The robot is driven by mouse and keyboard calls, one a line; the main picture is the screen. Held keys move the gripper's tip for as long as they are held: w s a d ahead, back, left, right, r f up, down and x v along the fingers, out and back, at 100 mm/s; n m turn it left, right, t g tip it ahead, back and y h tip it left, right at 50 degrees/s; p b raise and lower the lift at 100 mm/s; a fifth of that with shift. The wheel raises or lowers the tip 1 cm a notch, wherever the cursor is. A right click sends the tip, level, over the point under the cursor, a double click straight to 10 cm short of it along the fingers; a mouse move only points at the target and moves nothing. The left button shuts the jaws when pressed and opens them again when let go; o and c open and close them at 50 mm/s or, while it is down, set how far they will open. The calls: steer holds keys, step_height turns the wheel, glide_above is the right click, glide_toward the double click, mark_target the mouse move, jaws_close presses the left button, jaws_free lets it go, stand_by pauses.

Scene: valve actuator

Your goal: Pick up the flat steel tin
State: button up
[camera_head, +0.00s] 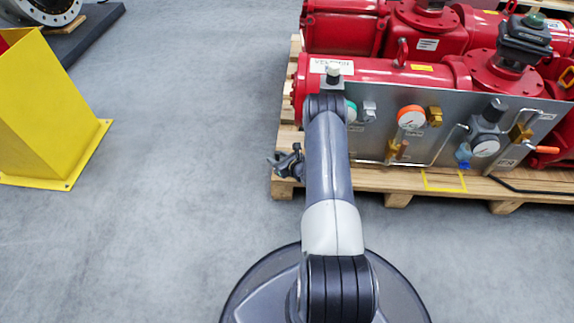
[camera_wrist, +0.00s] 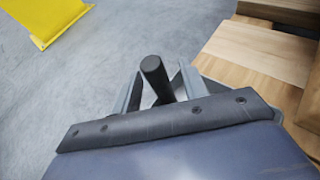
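I see no flat steel tin in either view. My gripper (camera_head: 283,162) hangs at the left end of the wooden pallet in the head view, small and dark against the floor. In the wrist view my gripper (camera_wrist: 160,72) has its two grey fingers spread apart. A short black rod (camera_wrist: 154,72) shows between them, with gaps on both sides. I cannot tell whether the rod is part of my gripper. A small pale patch behind the rod is too hidden to name.
The wooden pallet (camera_head: 398,200) carries red valve actuators (camera_head: 375,72) and a grey gauge panel (camera_head: 385,112) to the right of my arm. A yellow stand (camera_head: 45,110) is at the left. The grey floor (camera_head: 180,150) between them is clear.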

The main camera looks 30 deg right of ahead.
jaws_close()
stand_by(0.3)
step_height(320, 180, up, 10)
steer(key=p, duration=0.4)
steer(key=a+r, duration=0.4)
steer(key=r, duration=0.4)
steer(key=a+r, duration=0.5)
steer(key=r, duration=0.4)
steer(key=s+a+r+n+y, duration=0.1)
steer(key=s+a+r, duration=0.75)
steer(key=r, duration=0.35)
step_height(320, 180, up, 33)
steer(key=w+p, duration=0.1)
steer(key=p, duration=3.3)
steer(key=shift+w+a+g, duration=0.15)
steer(key=shift+g, duration=0.15)
